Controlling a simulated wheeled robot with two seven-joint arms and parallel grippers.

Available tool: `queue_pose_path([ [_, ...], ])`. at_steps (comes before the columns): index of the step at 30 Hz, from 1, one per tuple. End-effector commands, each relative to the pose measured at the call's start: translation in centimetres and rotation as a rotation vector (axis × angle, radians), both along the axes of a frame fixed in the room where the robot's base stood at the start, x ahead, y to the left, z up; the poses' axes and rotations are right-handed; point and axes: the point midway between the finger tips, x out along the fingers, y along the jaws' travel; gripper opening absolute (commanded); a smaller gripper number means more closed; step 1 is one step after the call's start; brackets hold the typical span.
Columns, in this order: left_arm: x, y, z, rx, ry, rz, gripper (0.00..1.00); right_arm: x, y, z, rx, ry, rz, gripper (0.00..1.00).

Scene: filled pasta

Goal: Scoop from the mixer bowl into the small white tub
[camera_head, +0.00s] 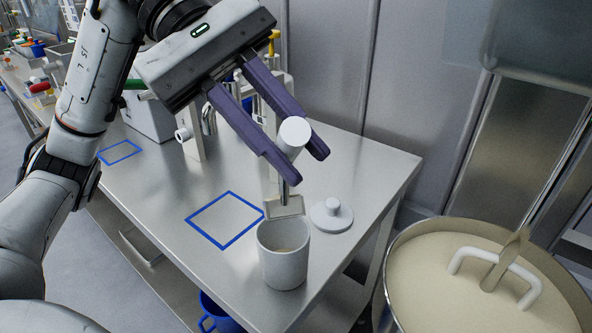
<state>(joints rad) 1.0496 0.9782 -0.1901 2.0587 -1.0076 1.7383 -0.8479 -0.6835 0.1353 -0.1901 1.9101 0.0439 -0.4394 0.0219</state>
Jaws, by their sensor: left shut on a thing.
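My left gripper (306,167) has purple fingers and is shut on the white handle of a scoop (285,206). The scoop's metal shaft points down, and its small squarish head is just above the far rim of the small white tub (283,268). I cannot tell whether the head touches the rim or holds anything. The tub stands upright and open near the table's front corner, with some beige stuff inside. The mixer bowl (398,243) is at the lower right, full of pale cream filling and partly cut off. My right gripper is not in view.
A round white lid with a knob (332,214) lies right of the tub on the steel table (385,180). A blue outlined square (226,219) left of the tub is empty. A white arched handle (497,268) and a beige paddle stick out of the bowl. Equipment stands behind.

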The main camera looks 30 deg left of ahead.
Motion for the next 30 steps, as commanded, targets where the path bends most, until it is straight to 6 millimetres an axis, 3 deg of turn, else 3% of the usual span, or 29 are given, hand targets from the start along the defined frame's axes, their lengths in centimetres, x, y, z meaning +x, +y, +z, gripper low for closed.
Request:
queue_pose_path([
  [15,3.0,3.2,1.3,-0.206,0.188,-0.001,0.00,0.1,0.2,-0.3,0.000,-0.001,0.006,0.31],
  [30,3.5,3.7,1.4,-0.235,0.215,-0.001,0.00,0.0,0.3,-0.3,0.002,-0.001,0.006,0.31],
])
